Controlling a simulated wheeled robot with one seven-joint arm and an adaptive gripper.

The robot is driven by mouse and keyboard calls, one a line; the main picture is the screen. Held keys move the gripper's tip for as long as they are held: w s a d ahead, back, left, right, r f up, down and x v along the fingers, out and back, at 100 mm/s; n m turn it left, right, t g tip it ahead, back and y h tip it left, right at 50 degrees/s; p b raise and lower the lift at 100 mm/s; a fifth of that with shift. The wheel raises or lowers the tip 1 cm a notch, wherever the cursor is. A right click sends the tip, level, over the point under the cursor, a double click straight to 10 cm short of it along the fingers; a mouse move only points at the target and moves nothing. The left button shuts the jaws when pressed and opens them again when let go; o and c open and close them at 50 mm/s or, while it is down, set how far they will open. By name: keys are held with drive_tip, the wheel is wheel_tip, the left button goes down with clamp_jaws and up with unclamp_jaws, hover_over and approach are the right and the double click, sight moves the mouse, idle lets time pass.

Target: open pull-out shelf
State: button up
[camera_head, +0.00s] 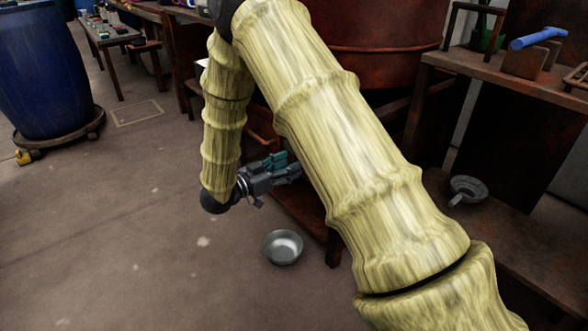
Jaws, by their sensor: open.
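My gripper (284,172) points right, low beside the dark reddish-brown wooden stand below the vat. It is open, and its fingertips are partly covered by my own arm. A brown board (300,208) shows just below and beyond the gripper and may be the pull-out shelf. My arm hides most of it, so I cannot tell whether it is pulled out, where its handle is, or whether the gripper touches it.
A metal bowl (283,247) lies on the floor below the gripper. A large rust-red vat (372,40) stands behind my arm. A grey funnel (467,190) lies on a low board at right. A blue barrel (45,70) stands at left. The left floor is mostly clear.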

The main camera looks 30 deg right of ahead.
drive_tip(key=shift+w+d+b, duration=0.1)
drive_tip(key=shift+d+b, duration=0.4)
drive_tip(key=shift+d, duration=0.85)
clamp_jaws()
